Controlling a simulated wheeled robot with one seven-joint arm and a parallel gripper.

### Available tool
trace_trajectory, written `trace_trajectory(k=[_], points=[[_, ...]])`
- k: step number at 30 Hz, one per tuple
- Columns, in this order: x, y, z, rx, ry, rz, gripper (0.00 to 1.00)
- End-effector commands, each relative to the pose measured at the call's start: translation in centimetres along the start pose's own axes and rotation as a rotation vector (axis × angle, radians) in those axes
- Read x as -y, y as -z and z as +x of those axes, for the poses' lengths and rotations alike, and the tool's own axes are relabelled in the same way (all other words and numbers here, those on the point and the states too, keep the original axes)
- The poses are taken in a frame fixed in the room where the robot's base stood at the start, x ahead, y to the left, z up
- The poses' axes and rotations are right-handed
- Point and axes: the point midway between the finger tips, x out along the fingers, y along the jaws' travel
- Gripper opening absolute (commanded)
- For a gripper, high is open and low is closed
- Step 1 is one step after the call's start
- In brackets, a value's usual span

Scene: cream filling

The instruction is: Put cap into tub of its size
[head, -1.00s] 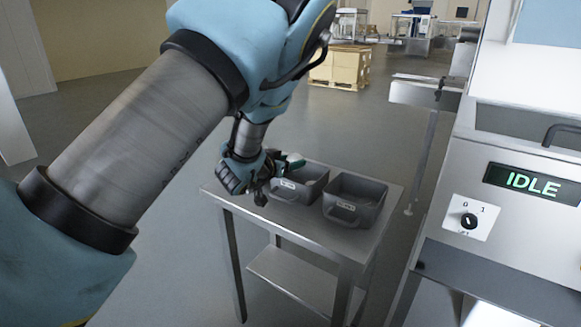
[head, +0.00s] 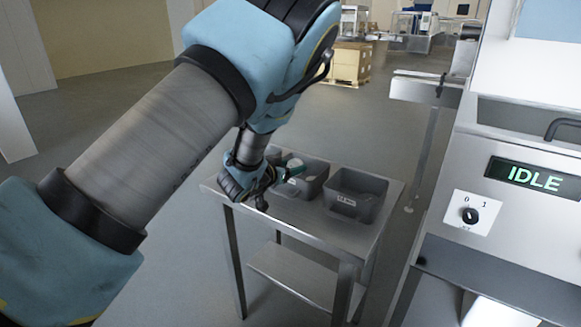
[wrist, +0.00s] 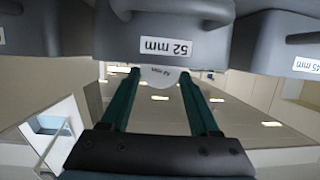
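In the wrist view, which looks upside down, my gripper (wrist: 158,74) is shut on a pale, round-edged cap (wrist: 166,77). A grey tub (wrist: 165,20) labelled 52 mm is straight beyond the fingertips. A tub labelled 45 mm (wrist: 270,35) is at the right, and another labelled tub (wrist: 28,25) shows partly at the left. In the head view, my gripper (head: 297,170) is at the front of a grey tub (head: 313,185), partly covering it. Another tub (head: 372,190) stands to its right.
The tubs stand on a steel table (head: 330,237) with a lower shelf (head: 290,280). A machine with an IDLE display (head: 535,180) stands at the right. My arm covers the table's left side. Farther back are boxes on a pallet (head: 348,65).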

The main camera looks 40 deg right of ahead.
Motion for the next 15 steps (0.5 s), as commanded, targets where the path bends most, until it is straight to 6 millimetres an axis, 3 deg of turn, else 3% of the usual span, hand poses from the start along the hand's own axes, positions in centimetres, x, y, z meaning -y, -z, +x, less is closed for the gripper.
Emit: trace_trajectory(k=[1, 8, 15], points=[[0.0, 0.06, -0.01, 0.0, 0.0, 0.0, 0.66], [0.01, 0.05, -0.02, 0.0, 0.0, 0.0, 0.92], [0.02, 0.09, -0.04, 0.0, 0.0, 0.0, 0.92]])
